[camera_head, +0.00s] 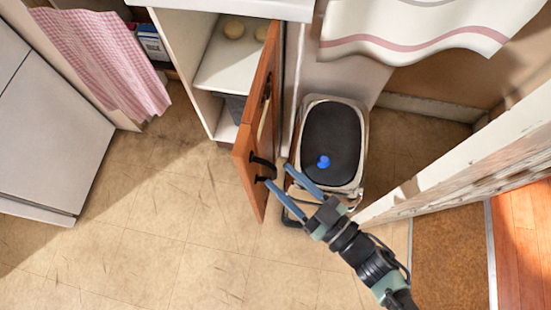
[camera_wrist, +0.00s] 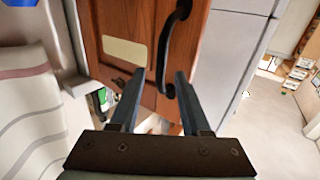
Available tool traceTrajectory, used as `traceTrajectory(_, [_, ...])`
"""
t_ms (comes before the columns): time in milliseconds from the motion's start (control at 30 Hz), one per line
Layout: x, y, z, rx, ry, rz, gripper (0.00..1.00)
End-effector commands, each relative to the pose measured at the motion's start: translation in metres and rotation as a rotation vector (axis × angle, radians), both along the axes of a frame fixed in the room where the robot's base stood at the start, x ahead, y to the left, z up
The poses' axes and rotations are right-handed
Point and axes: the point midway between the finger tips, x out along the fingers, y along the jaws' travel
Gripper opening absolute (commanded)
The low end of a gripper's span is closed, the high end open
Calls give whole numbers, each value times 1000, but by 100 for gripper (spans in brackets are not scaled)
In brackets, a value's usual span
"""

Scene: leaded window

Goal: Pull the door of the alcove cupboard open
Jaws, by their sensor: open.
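The orange-brown wooden cupboard door (camera_head: 262,120) stands swung well out from the white cupboard (camera_head: 201,80), whose shelves show. A black bow handle (camera_head: 262,165) is on the door's face near its free edge. My gripper (camera_head: 277,174) is open beside the door, its two blue-grey fingers pointing at the handle. In the wrist view the door (camera_wrist: 140,22) fills the middle. The lower end of the handle (camera_wrist: 172,40) appears between the fingertips (camera_wrist: 159,76), closer to the right finger. I cannot tell whether they touch.
A bin (camera_head: 331,130) with a black lid and blue knob stands right of the door, close to my gripper. A white panel edge (camera_head: 460,150) is further right. A pink checked curtain (camera_head: 100,60) and white appliance (camera_head: 45,130) are left. Floor (camera_head: 150,220) left of the door is clear.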

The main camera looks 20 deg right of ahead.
Motion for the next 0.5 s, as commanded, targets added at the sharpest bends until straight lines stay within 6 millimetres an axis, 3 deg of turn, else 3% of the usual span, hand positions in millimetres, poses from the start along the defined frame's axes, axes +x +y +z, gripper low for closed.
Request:
traceTrajectory(300, [-64,-29,-1,-2,4,-4,47])
traceTrajectory(500, [-83,-38,0,0,1,-2,47])
